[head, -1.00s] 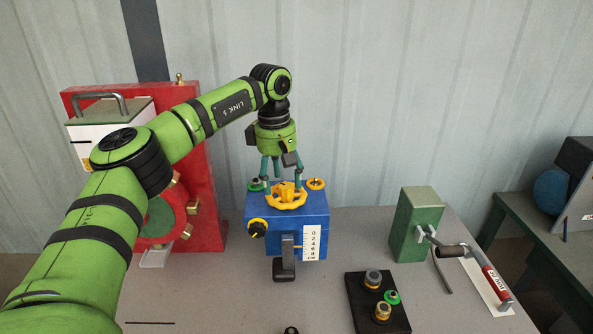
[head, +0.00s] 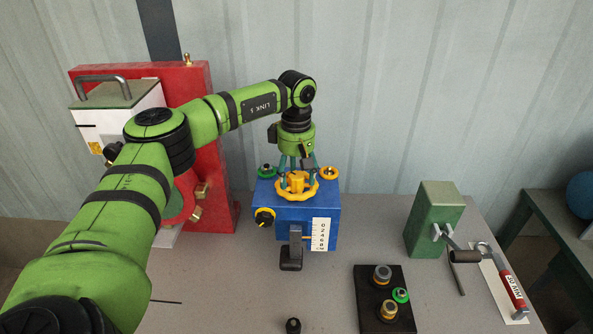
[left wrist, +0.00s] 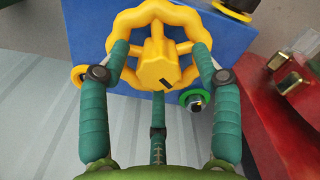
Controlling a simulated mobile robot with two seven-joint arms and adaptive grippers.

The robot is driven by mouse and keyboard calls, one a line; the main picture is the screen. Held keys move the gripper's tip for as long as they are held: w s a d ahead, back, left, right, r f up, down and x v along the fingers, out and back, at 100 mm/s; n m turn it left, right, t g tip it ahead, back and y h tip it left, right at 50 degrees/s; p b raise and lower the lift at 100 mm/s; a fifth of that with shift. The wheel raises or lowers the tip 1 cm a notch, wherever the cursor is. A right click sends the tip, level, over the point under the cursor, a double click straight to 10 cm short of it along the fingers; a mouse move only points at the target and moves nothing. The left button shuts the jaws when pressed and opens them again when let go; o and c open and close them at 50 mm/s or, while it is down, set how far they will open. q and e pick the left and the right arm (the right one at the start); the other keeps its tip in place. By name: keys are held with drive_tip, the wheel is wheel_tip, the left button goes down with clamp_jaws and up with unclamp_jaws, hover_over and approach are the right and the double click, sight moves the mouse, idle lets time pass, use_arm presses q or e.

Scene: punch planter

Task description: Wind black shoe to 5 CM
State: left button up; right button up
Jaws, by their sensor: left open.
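The blue box (head: 266,196) stands on the bench and carries a yellow handwheel (head: 297,190) on top. A white scale marked in CM (head: 321,235) is on its front. The black shoe (head: 291,258) hangs on a post before the box, low near the bench. My left gripper (head: 297,172) points down at the handwheel, fingers open. In the left wrist view its teal fingers (left wrist: 160,85) spread around the wheel's yellow hub (left wrist: 158,65), within or at the rim; contact is unclear. My right gripper is not in view.
A black-and-yellow knob (head: 264,217) sits on the box's left side. A red machine (head: 226,150) stands at left, a green block with a crank (head: 433,220) at right. A black tray with round parts (head: 365,312) lies in front.

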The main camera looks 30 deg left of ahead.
use_arm(q)
drive_tip(key=c, duration=1)
drive_tip(key=shift+c, duration=0.7)
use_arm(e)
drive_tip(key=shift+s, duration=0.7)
use_arm(q)
drive_tip(key=shift+n, duration=0.4)
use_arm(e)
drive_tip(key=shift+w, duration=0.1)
